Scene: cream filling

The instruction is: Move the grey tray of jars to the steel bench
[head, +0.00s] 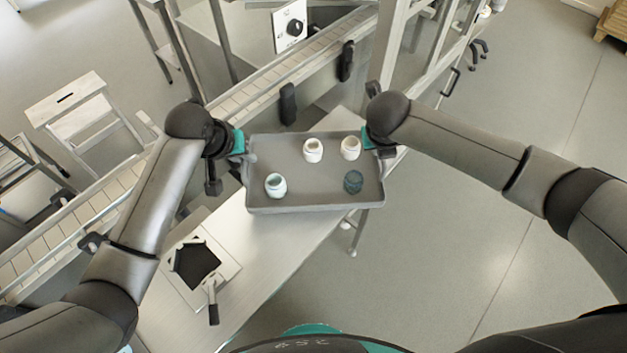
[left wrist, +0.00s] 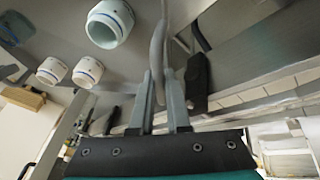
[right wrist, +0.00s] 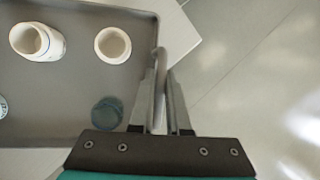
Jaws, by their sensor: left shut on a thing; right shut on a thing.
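The grey tray (head: 315,204) is in the middle of the head view and carries three white jars (head: 275,186) and a dark blue-green glass jar (head: 353,181). My left gripper (head: 243,157) is shut on the tray's left rim; its fingers (left wrist: 163,95) pinch the rim in the left wrist view. My right gripper (head: 377,146) is shut on the right rim; its fingers (right wrist: 163,90) close on it in the right wrist view. The jars stand upright. The tray is over the far end of the steel bench (head: 265,262); I cannot tell whether they touch.
A conveyor (head: 255,91) runs diagonally behind the tray, with dark brackets (head: 288,104) close to it. A square plate with a dark opening (head: 196,265) and a handled tool (head: 213,305) are on the near bench. A step stool (head: 75,108) stands left. Open floor lies right.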

